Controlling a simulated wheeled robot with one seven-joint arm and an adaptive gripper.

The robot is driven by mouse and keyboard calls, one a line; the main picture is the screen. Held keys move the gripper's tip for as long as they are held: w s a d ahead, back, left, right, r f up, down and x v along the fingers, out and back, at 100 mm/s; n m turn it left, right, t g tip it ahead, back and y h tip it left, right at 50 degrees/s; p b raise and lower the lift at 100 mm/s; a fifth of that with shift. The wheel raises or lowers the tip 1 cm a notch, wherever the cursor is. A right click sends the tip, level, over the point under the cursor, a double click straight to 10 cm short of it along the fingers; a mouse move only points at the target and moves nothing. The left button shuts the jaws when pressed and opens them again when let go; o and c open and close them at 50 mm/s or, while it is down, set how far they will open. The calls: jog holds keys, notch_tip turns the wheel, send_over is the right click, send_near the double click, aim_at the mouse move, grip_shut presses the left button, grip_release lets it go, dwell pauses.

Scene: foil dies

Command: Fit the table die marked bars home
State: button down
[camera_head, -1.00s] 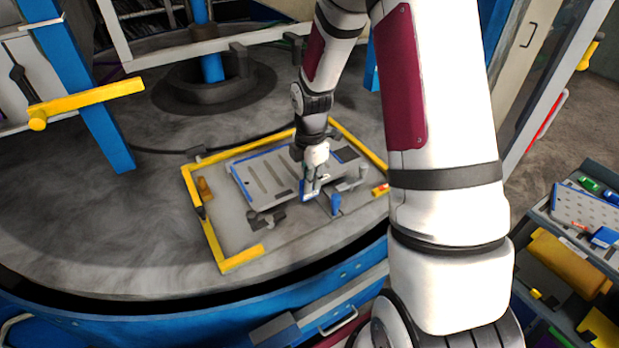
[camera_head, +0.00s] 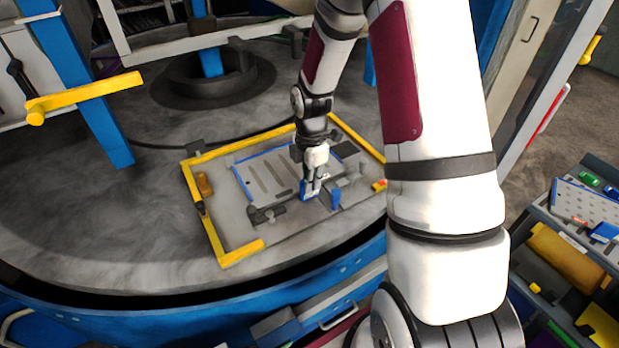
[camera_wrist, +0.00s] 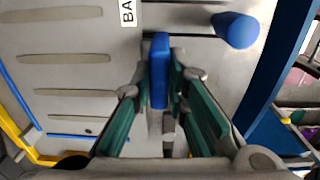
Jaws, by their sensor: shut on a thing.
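The die marked bars (camera_head: 262,180) is a flat grey plate with long slots and blue edging. It lies within the yellow-edged frame on the round table. In the wrist view the plate (camera_wrist: 60,63) carries a partly cut-off label beginning "BA" (camera_wrist: 127,12). My gripper (camera_head: 312,188) is at the plate's near right side. In the wrist view my gripper (camera_wrist: 160,85) has its green-lined fingers on either side of a blue upright grip (camera_wrist: 159,62) and is shut on it. I cannot tell whether the plate is fully seated.
A blue post (camera_head: 335,199) stands just right of the gripper, also in the wrist view (camera_wrist: 235,29). A yellow frame (camera_head: 215,232) borders the work area. A dark clamp-like part (camera_head: 266,213) lies near the plate's front edge. A shelf with trays (camera_head: 580,215) stands at right.

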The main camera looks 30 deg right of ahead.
jog(key=shift+f, duration=0.1)
jog(key=c, duration=1.5)
grip_release()
jog(key=shift+f, duration=0.1)
jog(key=shift+s, duration=0.1)
notch_tip(320, 180, up, 12)
jog(key=shift+s, duration=0.1)
